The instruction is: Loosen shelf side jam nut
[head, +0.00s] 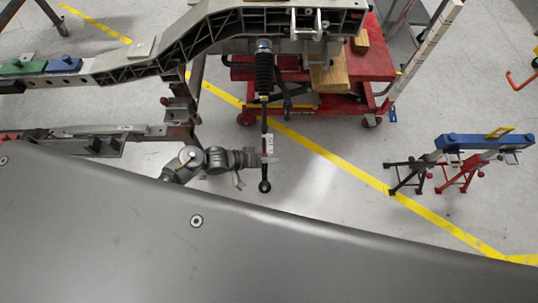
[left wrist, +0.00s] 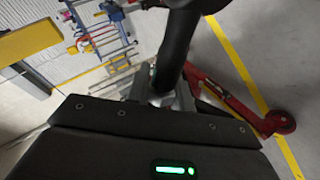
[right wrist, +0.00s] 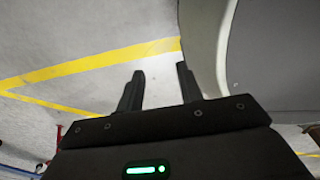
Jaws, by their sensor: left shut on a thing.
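A dark rod (head: 264,115) hangs below a black ribbed boot (head: 264,72) under the grey chassis rail, ending in a ring-shaped eye (head: 264,186). My left gripper (head: 266,157) reaches in from the left and is shut around the lower part of this rod, above the eye. In the left wrist view the dark rod (left wrist: 178,45) rises from between the fingers (left wrist: 165,92), which hide the grip itself. I cannot clearly pick out the jam nut. My right gripper (right wrist: 159,82) shows only in the right wrist view, open and empty, apart from anything.
The grey chassis rail (head: 185,45) crosses above. A red lift cart (head: 345,62) with wooden blocks stands behind the rod. A blue beam (head: 485,141) rests on stands at the right. A large smooth grey panel (head: 150,235) fills the foreground. The floor between is clear.

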